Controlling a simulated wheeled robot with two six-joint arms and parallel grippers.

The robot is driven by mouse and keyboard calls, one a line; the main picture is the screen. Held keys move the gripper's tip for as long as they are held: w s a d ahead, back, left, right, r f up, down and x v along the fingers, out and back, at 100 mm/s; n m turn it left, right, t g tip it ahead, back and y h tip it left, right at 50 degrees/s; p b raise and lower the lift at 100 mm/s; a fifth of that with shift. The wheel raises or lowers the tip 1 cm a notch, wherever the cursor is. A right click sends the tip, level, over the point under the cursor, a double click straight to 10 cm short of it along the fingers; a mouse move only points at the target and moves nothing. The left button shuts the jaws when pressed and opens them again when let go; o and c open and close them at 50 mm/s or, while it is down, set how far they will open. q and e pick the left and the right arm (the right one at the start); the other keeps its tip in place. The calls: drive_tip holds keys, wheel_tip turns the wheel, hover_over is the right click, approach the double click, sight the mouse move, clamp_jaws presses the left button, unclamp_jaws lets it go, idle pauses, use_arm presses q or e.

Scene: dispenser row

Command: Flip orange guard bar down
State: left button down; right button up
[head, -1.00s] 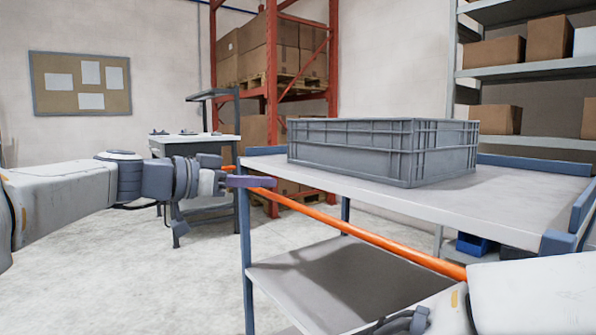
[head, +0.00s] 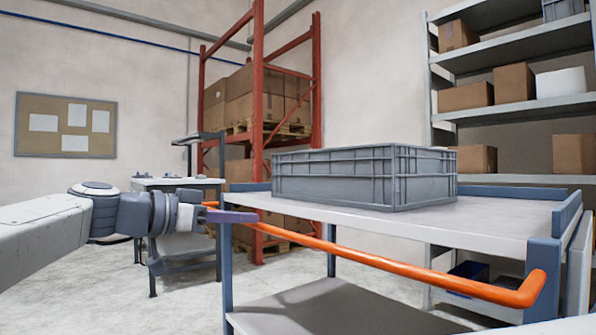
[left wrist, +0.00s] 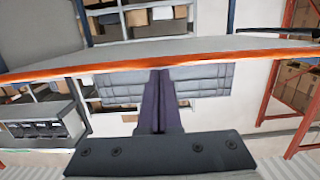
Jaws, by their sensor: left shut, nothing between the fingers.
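The orange guard bar (head: 385,262) runs along the near side of the grey cart (head: 470,222), just below the top's edge in the head view. Its right end bends near a blue corner post. My left gripper (head: 247,216) is at the bar's left part, with its purple fingers closed and empty. In the left wrist view the bar (left wrist: 90,68) crosses the picture just above the fingertips (left wrist: 160,75). I cannot tell whether the fingers touch it.
A grey crate (head: 345,178) stands on the cart top. A lower shelf (head: 330,308) is below. A workbench (head: 178,182) and a red rack (head: 258,120) stand behind. Grey shelving (head: 510,112) holds boxes at the right. Floor is clear at the left.

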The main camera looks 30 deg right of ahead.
use_arm(q)
drive_tip(key=shift+f, duration=0.1)
drive_tip(key=s+a+r+p, duration=0.2)
drive_tip(key=a+r+p, duration=0.1)
drive_tip(key=a, duration=0.7)
drive_tip(key=shift+s+a+r, duration=0.15)
drive_tip(key=shift+a+r, duration=0.15)
drive_tip(key=shift+r, duration=0.5)
drive_tip(key=shift+a, duration=0.1)
